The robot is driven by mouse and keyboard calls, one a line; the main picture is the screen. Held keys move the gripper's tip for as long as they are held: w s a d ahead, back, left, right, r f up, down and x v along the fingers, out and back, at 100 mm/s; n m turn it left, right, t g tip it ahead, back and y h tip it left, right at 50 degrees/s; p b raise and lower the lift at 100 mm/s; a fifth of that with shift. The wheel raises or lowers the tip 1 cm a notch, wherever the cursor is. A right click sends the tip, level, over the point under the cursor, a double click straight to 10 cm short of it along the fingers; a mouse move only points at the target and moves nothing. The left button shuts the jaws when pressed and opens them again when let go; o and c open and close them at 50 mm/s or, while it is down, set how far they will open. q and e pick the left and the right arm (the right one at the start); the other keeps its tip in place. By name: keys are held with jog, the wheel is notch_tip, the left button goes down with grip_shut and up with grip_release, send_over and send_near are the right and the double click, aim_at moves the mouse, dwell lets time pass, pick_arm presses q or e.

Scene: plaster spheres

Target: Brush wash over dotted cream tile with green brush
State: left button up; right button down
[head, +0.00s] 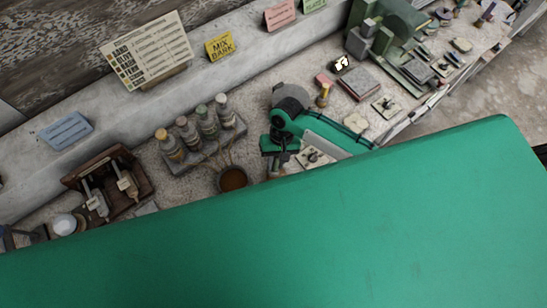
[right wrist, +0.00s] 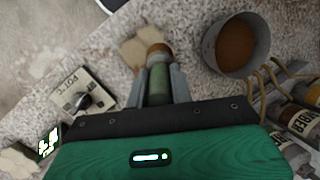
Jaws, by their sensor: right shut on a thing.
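My right gripper (head: 280,152) is low over the bench beside the wash bowl. In the right wrist view its two fingers (right wrist: 158,85) are shut on the green brush (right wrist: 157,86), whose far end is tan-brown. I cannot tell which piece is the dotted tile. The bowl (right wrist: 210,45) holds brown wash (right wrist: 238,45). My left gripper is out of view.
Several bottles (head: 206,121) stand in a tray left of the bowl. A wooden rack (head: 75,180) is farther left. Signs (head: 150,50) line the back ledge. Small blocks (head: 360,85), another cream square (head: 386,107) and a green machine (head: 400,20) are to the right.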

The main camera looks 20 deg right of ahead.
jog(key=shift+s+d, duration=0.15)
jog(key=shift+s, duration=0.4)
jog(key=shift+w+a, duration=0.3)
jog(key=shift+w, duration=0.6)
jog(key=shift+w+a, duration=0.3)
jog(key=shift+w, duration=0.55)
jog(key=shift+s, duration=0.1)
jog(key=shift+s+d+r, duration=0.35)
jog(key=shift+s+r, duration=0.35)
jog(key=shift+s, duration=0.15)
jog(key=shift+f, duration=0.4)
jog(key=shift+f, duration=0.3)
jog(key=shift+s+d, duration=0.3)
jog(key=shift+s, duration=0.55)
